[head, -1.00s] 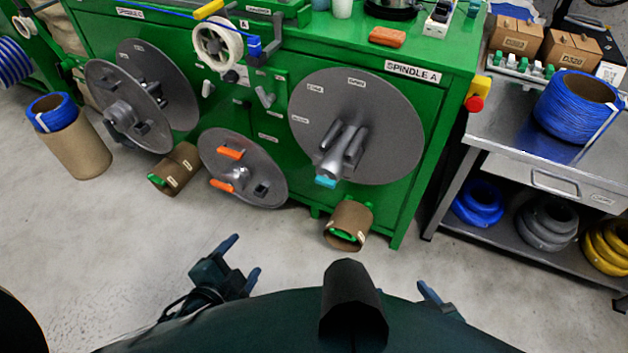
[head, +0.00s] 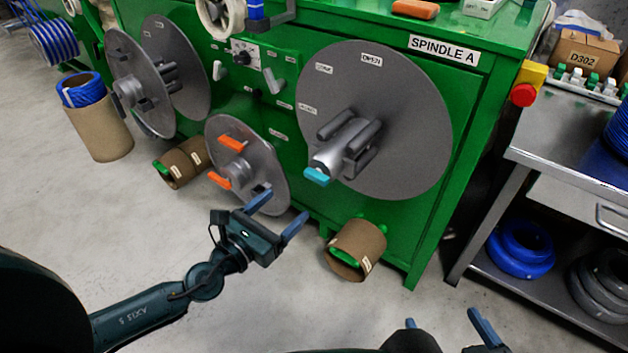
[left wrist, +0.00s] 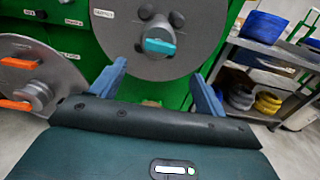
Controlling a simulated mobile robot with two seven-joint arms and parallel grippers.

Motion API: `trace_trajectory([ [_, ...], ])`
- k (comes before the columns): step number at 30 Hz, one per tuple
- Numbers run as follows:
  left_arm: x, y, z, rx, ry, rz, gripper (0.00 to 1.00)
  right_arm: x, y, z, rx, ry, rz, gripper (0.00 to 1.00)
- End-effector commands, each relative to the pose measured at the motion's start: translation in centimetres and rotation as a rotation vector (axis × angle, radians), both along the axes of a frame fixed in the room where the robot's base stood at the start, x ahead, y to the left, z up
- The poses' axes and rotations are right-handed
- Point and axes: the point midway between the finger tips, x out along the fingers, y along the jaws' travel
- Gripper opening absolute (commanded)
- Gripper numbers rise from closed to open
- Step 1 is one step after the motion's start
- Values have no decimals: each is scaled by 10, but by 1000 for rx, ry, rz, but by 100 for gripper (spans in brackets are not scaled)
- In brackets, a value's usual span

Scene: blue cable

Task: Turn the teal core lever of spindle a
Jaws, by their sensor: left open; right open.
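Spindle A's large grey disc (head: 415,130) is on the front of the green machine, under the "SPINDLE A" label (head: 444,50). The teal core lever (head: 317,177) sits at the end of its central shaft. In the left wrist view the teal lever (left wrist: 159,46) lies about level, above and between my fingers. My left gripper (head: 276,214) is open and empty, below and left of the lever and apart from it. My right gripper (head: 441,322) is at the bottom edge, open, empty and partly cut off.
A cardboard core (head: 362,246) with a green handle is below the spindle. A lower grey disc with orange levers (head: 233,143) is just beyond my left gripper. A metal cart (head: 545,160) stands at right. A red emergency button (head: 523,95) juts from the machine's corner.

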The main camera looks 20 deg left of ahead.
Motion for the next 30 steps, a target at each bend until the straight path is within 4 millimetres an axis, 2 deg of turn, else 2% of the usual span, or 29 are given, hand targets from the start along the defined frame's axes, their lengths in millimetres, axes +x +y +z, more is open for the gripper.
trace_trajectory([
  [3, 26, -9, 4, -5, -5, 2, 75, -1, -2, 7, 11, 0, -9, 82],
  [9, 65, -24, 2, -5, -1, 2, 75, -2, -3, 9, 21, -1, -17, 82],
  [15, 90, -33, 0, -5, 1, 0, 75, -1, -3, 9, 22, -1, -17, 82],
  [20, 97, -36, 0, -5, 2, 0, 75, -1, -3, 9, 22, -1, -17, 82],
  [28, 98, -36, 0, -5, 2, 0, 75, -2, -3, 9, 21, -1, -17, 82],
  [30, 98, -36, 0, -5, 2, 0, 69, -2, -3, 9, 21, -1, -17, 82],
])
